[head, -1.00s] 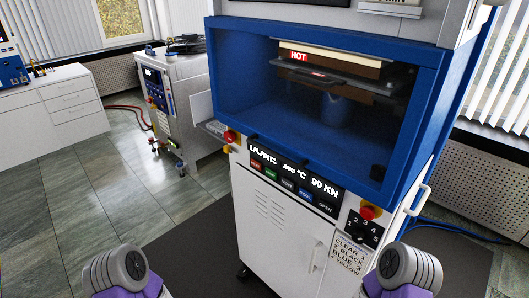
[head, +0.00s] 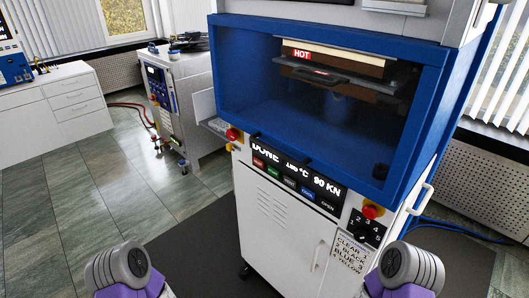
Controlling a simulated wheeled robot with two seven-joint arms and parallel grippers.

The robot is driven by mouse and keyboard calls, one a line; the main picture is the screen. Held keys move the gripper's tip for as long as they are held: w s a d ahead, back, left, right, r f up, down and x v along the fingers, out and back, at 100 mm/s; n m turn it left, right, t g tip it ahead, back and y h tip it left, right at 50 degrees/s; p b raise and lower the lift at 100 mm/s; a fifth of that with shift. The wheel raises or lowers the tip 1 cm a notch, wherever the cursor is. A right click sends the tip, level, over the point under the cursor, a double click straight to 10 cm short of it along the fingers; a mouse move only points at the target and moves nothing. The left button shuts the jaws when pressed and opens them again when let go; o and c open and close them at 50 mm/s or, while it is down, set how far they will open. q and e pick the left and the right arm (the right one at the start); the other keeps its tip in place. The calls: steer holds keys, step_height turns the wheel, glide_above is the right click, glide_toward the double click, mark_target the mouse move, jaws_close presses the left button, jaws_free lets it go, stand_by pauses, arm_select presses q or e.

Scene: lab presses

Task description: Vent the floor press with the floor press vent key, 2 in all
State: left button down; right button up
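The floor press (head: 290,240) is a white cabinet with a blue-framed chamber (head: 230,100) on top, in the middle of the head view. Its front panel display (head: 297,168) seems to read DONE, a temperature and 90 KN. Below it is a row of small keys: red, green, a dark one that is the vent key (head: 289,183), blue, and a black OPEN key (head: 328,206). Inside the chamber, plates sit under a HOT label (head: 302,54). Neither gripper is in view; only grey and purple parts of my two arms show at the bottom edge.
A red stop button on yellow (head: 372,210) and a numbered selector (head: 365,229) sit right of the keys. A notice (head: 350,252) hangs below. A smaller machine (head: 180,105) and white drawers (head: 68,105) stand left. Blue hose (head: 455,231) lies right. Tiled floor is clear at left.

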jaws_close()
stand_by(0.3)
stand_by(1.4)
